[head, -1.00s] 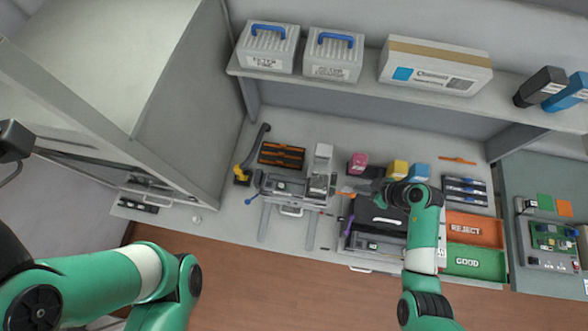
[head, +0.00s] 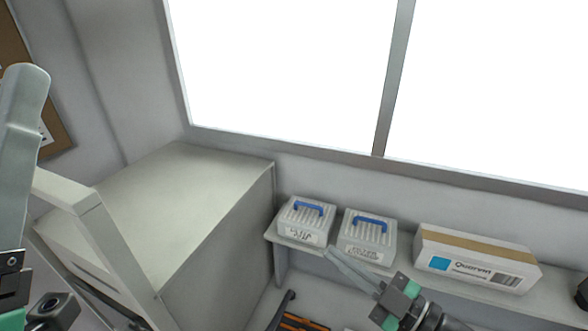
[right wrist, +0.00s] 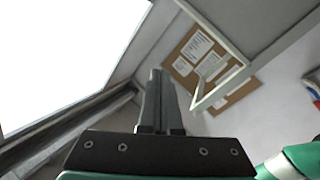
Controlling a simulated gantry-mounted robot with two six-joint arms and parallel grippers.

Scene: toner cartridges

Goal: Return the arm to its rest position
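My right gripper (head: 332,254) is raised at the lower middle of the head view, in front of the two filter boxes, with its fingers pointing up and left. In the right wrist view its grey fingers (right wrist: 158,75) lie side by side, shut, with nothing seen between them. A large grey finger of my left gripper (head: 28,80) rises along the left edge of the head view, close to the camera. Its other finger is not clearly seen, so I cannot tell its opening. The toner cartridges are out of view.
Two filter boxes (head: 306,222) (head: 367,240) with blue handles and a white carton (head: 476,262) stand on the shelf (head: 553,300). A grey cabinet (head: 170,215) stands left. A bright window (head: 285,70) fills the back. The right wrist view shows a pinboard (right wrist: 187,60).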

